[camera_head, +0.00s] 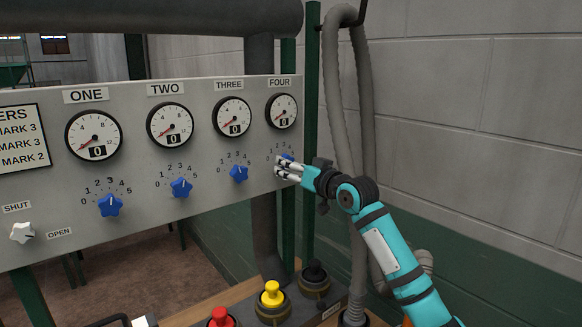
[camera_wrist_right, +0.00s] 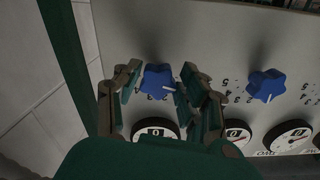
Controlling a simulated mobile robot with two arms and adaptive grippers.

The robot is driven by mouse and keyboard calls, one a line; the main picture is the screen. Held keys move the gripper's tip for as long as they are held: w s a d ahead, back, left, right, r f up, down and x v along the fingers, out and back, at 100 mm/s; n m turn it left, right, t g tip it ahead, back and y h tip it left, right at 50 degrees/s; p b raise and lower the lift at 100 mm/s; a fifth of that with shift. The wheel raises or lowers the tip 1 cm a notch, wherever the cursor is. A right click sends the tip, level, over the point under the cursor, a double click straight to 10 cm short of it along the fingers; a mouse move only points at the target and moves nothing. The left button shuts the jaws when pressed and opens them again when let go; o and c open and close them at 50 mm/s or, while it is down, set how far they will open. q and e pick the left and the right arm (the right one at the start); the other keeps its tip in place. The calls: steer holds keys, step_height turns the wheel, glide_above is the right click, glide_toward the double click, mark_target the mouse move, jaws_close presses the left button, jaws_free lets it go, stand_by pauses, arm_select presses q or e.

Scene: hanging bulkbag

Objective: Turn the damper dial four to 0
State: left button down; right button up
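Damper dial four is a blue star-shaped knob (camera_head: 288,158) below the gauge labelled FOUR (camera_head: 281,111), at the panel's right end. My right gripper (camera_head: 280,170) is at this dial and partly covers it and its scale. In the right wrist view, which looks upside down, dial four (camera_wrist_right: 157,77) sits between the two spread fingers of my right gripper (camera_wrist_right: 156,92). The right-hand finger is close to the knob, with a gap at the left-hand one; contact is unclear. The white pointer slants down-right there; its exact number is hard to read. My left gripper is not seen.
Similar blue dials three (camera_head: 238,173), two (camera_head: 181,187) and one (camera_head: 110,205) run leftward on the grey panel (camera_head: 150,238). A white shut/open knob (camera_head: 22,232) is at far left. Red (camera_head: 222,318), yellow (camera_head: 272,293) and black (camera_head: 314,273) buttons stand below. Grey hoses (camera_head: 335,90) hang behind my right arm.

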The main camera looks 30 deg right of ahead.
steer(key=o, duration=0.3)
steer(key=shift+r, duration=0.1)
steer(key=s+d, duration=0.1)
steer(key=s, duration=1.1)
stand_by(0.3)
